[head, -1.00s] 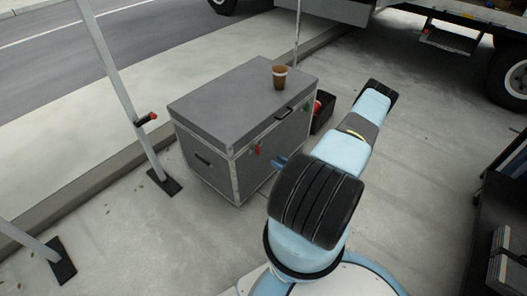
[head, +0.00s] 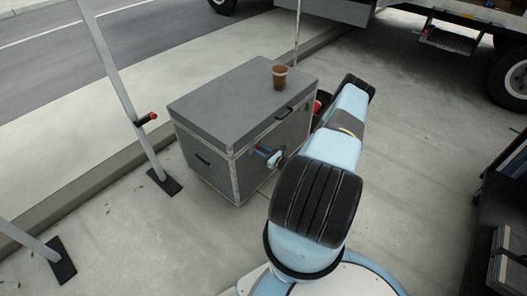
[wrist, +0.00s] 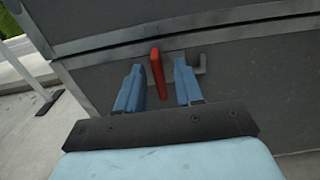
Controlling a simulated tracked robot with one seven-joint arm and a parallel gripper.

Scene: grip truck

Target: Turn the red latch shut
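The red latch (wrist: 157,72) is on the front of the grey case (head: 208,171), just below the lid seam. In the wrist view it stands nearly upright, tilted slightly, on a small metal plate. A grey hook-shaped catch (wrist: 200,65) is to its right. My gripper (wrist: 159,80) is open, with one blue finger on each side of the latch and gaps between. In the head view my gripper (head: 268,155) is at the case front and largely covers the latch. I cannot tell whether a finger touches it.
A brown cup (head: 280,75) stands on the case lid. A dark box (head: 322,107) sits beside the case's far right end. A light pole (head: 124,95) stands at left.

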